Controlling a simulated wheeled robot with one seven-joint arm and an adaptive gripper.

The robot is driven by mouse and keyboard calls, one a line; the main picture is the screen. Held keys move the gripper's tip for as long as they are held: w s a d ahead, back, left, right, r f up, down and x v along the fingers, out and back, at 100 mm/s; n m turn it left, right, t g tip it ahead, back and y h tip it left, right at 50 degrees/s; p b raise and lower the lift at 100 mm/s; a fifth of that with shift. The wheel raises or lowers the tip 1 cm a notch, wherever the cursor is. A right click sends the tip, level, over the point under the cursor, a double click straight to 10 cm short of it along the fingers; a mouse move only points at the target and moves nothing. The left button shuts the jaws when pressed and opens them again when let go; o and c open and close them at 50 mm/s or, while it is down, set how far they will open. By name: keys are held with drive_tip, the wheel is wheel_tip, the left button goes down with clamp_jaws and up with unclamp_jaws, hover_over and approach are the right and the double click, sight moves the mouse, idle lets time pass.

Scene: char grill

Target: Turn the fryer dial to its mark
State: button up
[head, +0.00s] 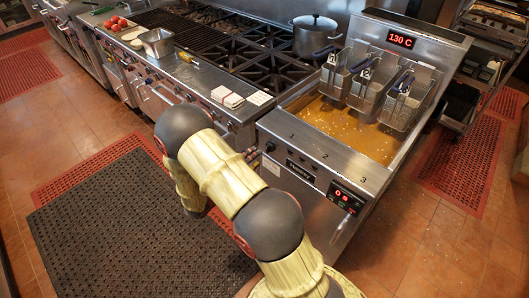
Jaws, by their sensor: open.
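The steel fryer (313,183) stands right of centre in the head view, with golden oil in its vat. A small dark round dial (269,147) is at the left end of its front panel. Its pointer and mark are too small to read. A red display (401,39) at the back reads 130 C.
Several wire baskets (369,83) hang over the oil. A lower panel (346,197) has a red digit. A range (225,55) with a lidded pot (314,36) adjoins the fryer on the left. A dark mat (125,225) covers open floor at lower left.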

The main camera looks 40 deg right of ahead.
sight(269, 148)
drive_tip(key=d+b, duration=0.2)
drive_tip(key=d, duration=0.4)
drive_tip(key=shift+w, duration=0.2)
drive_tip(key=shift+c, duration=1.2)
drive_tip(key=c, duration=1)
drive_tip(key=shift+o, duration=0.2)
